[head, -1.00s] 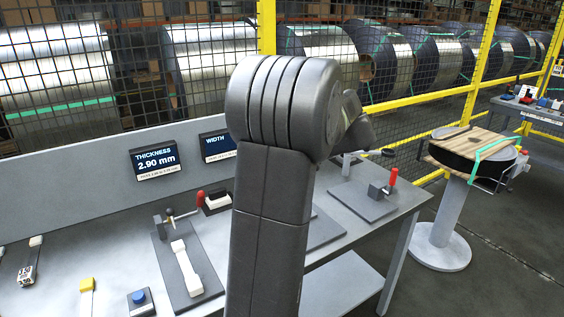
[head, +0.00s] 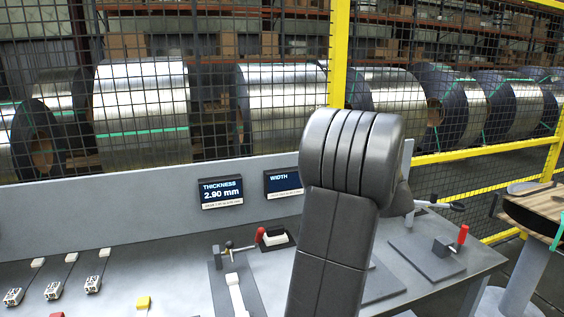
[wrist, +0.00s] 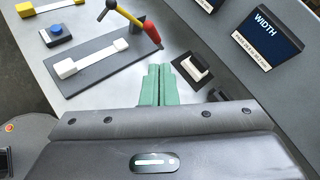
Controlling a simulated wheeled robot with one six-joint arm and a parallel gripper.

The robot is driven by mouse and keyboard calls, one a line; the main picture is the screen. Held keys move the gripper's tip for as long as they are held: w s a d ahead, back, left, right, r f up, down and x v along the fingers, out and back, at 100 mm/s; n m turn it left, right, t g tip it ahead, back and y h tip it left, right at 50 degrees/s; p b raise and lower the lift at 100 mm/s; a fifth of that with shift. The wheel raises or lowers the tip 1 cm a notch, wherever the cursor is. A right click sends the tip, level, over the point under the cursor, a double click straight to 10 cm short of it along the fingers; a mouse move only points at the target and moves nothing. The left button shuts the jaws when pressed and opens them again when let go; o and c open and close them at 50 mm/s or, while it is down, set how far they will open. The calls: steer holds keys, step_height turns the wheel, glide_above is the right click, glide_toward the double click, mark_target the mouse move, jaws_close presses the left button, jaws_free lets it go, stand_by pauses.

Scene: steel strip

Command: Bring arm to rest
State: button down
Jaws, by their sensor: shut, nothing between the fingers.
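My arm (head: 338,220) stands folded in front of the bench in the head view and hides part of the bench top; the gripper is hidden behind it there. In the wrist view my gripper (wrist: 157,84) shows as two green fingers close together with nothing between them. The fingers are over the grey bench top (wrist: 130,88), apart from the things on it in the picture.
A clamp with a red handle (head: 261,236) stands at a grey plate with a white strip. Displays for thickness (head: 221,192) and width (head: 285,181) stand along the back panel (head: 130,210). Another red-handled clamp (head: 462,236) is at the right. A yellow-framed mesh fence (head: 340,60) stands behind.

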steer(key=s+f+p+x, duration=0.1)
steer(key=x, duration=1)
steer(key=shift+w+a+f+p, duration=0.2)
steer(key=shift+a+f+p, duration=0.05)
steer(key=shift+p, duration=0.05)
